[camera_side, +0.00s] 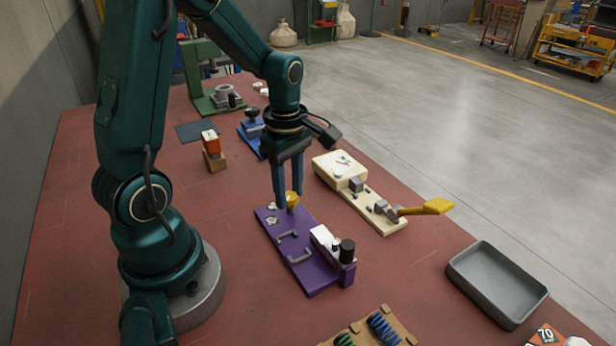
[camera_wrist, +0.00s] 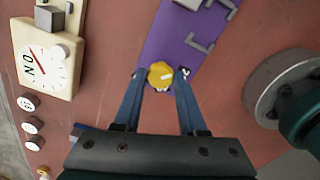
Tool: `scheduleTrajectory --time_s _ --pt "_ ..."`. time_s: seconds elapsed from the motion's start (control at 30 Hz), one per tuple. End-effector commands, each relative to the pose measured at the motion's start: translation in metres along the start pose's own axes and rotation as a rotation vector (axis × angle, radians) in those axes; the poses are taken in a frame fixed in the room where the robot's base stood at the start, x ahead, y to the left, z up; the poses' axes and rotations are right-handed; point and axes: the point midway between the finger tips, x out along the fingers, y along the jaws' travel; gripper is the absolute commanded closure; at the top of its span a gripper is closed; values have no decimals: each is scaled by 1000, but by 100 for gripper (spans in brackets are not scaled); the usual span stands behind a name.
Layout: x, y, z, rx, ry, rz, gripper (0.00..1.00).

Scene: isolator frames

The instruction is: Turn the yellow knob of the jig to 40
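The purple jig plate (camera_side: 305,272) lies on the red bench. Its yellow knob (camera_side: 292,199) is at the far end, and the knob also shows in the wrist view (camera_wrist: 160,75) with a pale mark on its right part. My gripper (camera_side: 287,206) points down over the knob. In the wrist view its two blue fingers (camera_wrist: 160,73) are spread, one on each side of the knob. Thin gaps seem to show, but I cannot be sure that neither finger touches. Small white markings (camera_side: 271,220) lie beside the knob; the scale numbers are too small to read.
A cream fixture with a yellow lever (camera_side: 425,208) stands to the right. A grey tray (camera_side: 497,307) and spring rack (camera_side: 402,322) are in front. An orange-topped block (camera_side: 210,142) is behind left.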

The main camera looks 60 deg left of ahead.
Motion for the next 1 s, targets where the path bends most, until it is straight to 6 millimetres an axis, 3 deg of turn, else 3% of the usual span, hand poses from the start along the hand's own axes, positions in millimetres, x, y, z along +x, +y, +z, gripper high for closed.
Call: scheduleTrajectory --time_s 0.47,1.0 --pt "0 0 0 68 0 1 100" --pt "0 0 0 518 1 1 100"
